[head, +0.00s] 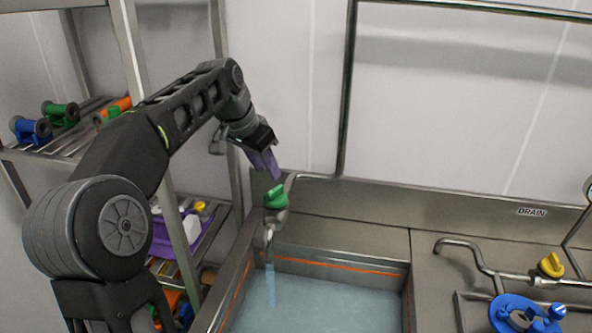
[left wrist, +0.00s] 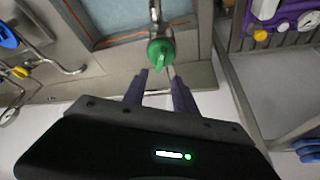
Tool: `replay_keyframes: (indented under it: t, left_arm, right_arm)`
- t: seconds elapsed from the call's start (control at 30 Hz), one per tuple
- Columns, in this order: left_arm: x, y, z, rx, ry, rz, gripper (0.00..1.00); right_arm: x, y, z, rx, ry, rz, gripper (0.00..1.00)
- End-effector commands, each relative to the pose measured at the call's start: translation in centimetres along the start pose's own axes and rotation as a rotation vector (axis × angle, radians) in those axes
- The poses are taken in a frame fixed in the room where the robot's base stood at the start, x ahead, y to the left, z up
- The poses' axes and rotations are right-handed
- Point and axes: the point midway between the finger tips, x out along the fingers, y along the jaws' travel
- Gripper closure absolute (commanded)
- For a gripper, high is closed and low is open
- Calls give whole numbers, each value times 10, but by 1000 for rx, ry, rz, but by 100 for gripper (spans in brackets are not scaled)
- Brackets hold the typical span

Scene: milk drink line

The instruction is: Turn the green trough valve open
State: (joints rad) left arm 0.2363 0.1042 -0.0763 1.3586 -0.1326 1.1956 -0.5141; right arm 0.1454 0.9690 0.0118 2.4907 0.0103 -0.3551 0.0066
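The green trough valve (head: 276,195) is a rounded knob with a raised grip bar, on a metal pipe at the trough's back left corner. It also shows in the left wrist view (left wrist: 161,54). My left gripper (head: 268,166) is just above and behind it in the head view. In the left wrist view its two purple fingers (left wrist: 157,73) are apart, with the knob just beyond their tips and nothing held between them. The trough (head: 338,262) holds pale bluish water, and a bluish streak shows below the spout. My right gripper is not in view.
A yellow valve (head: 550,265), a pipe and a blue item (head: 512,312) are at the right. A wall pipe (head: 345,110) rises behind.

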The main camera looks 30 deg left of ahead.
Motion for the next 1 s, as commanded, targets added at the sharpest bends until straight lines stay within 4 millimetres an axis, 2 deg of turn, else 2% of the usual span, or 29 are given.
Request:
replay_keyframes:
  t: [0.1,0.47,0.63,0.9,1.0]
  left_arm:
    - [-8,-3,9,-29,-25,-3,66]
    - [-2,-3,9,-27,-26,-1,66]
    - [15,-2,10,-27,-28,0,66]
    - [56,-2,10,-26,-28,1,66]
    - [66,-2,10,-26,-26,0,66]
  right_arm:
    - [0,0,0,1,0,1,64]
    - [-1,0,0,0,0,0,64]
    - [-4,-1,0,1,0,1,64]
    - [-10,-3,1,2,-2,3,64]
    - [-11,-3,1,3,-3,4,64]
